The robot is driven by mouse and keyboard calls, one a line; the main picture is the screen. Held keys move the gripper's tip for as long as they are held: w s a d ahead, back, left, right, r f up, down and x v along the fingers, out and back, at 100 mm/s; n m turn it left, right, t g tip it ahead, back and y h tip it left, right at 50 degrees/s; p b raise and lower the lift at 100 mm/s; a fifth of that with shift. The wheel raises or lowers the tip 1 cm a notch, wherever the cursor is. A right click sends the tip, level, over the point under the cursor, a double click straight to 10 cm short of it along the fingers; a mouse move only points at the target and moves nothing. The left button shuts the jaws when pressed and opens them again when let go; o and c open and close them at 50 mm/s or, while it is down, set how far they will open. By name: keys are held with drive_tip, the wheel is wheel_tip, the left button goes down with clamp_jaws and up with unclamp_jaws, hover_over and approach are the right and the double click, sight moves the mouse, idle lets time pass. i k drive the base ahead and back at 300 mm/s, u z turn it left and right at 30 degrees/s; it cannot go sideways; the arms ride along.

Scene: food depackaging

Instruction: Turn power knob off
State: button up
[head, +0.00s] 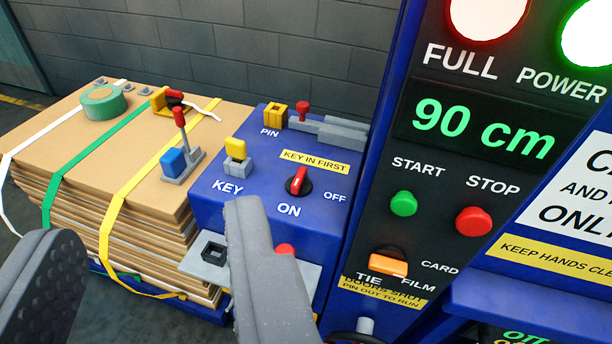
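The red power knob (299,181) sits on a black base on the blue control box, between the ON label (289,209) and the OFF label (334,196). Its grip runs nearly upright in the picture, and a small white mark appears on its lower part, nearer ON. My gripper (148,226) is open and empty, with its two grey fingers wide apart. The right finger is below and left of the knob in the picture and seems apart from it. It hides part of the box front and part of a red button.
The black panel (400,160) at right reads 90 cm, with lit FULL (487,15) and POWER (590,35) lamps and START and STOP buttons. A yellow key block (236,149) and red-handled lever (303,112) flank the knob. Strapped cardboard (60,150) stands left.

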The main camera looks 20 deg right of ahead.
sight(298, 186)
drive_tip(key=z, duration=0.05)
drive_tip(key=i, duration=0.9)
drive_tip(key=u, duration=0.1)
